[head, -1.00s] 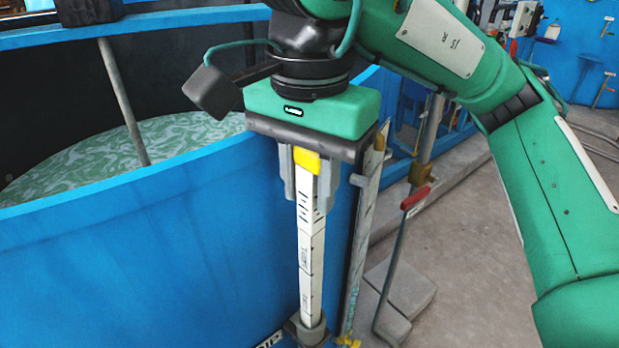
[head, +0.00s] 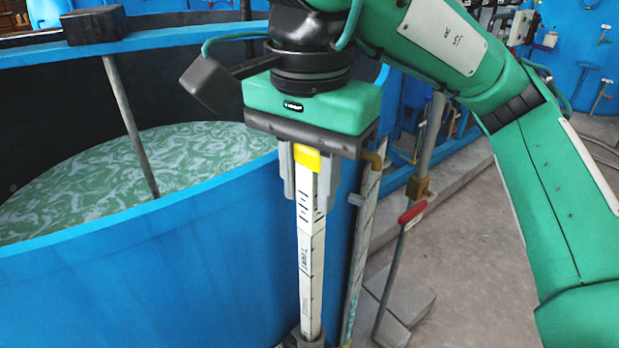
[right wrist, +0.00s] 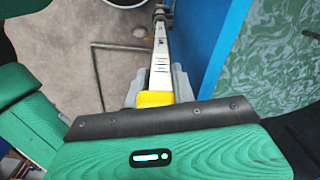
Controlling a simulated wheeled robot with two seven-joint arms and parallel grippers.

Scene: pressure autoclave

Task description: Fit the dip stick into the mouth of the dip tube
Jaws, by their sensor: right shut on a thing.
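The dip stick (head: 311,240) is a long white stick with black marks and a yellow top. My right gripper (head: 309,192) is shut on it just below the yellow top, and the stick hangs nearly upright. In the right wrist view the stick (right wrist: 160,62) runs away from the fingers. The grey mouth of the dip tube (head: 302,340) is at the bottom edge of the head view, beside the tank wall. The stick's lower end meets this mouth in the picture; its tip is hidden, so I cannot tell how deep it sits. My left gripper is not in view.
The blue tank (head: 150,270) with green swirling liquid (head: 90,180) stands close on the left. A grey pipe with a red-handled valve (head: 412,213) and a grey block (head: 405,295) are right of the stick. Open concrete floor (head: 465,255) lies further right.

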